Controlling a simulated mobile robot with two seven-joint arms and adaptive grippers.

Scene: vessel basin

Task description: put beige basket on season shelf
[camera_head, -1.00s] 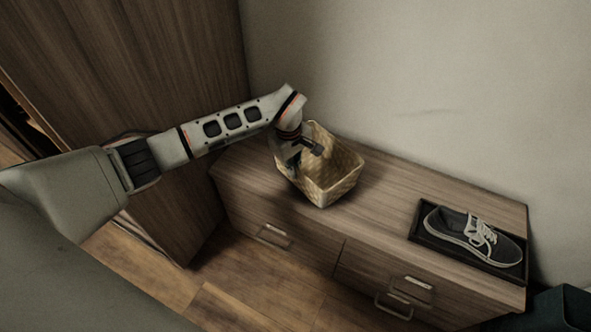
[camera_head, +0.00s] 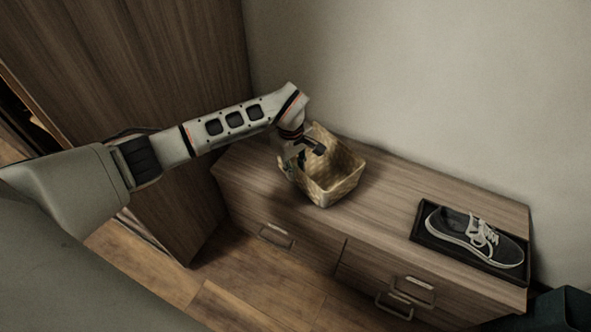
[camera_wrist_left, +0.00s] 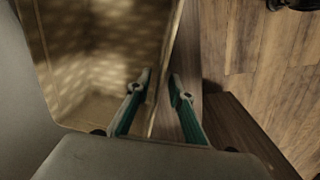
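The beige woven basket (camera_head: 338,180) stands on the wooden drawer cabinet (camera_head: 390,181), near its left end. My left gripper (camera_head: 301,156) is at the basket's left side wall. In the left wrist view, its two green-lined fingers (camera_wrist_left: 161,96) are apart, with the basket rim between them. One finger is inside the basket (camera_wrist_left: 95,70) and the other is outside. A gap shows beside the wall, so the gripper is open around it. I cannot make out a season shelf. My right gripper is not in view.
A black tray (camera_head: 418,236) with a dark sneaker (camera_head: 470,236) sits at the cabinet's right end. A tall wooden panel (camera_head: 150,60) stands at the left. A plain wall (camera_head: 430,80) is behind the cabinet. Wooden floor (camera_head: 250,300) lies in front.

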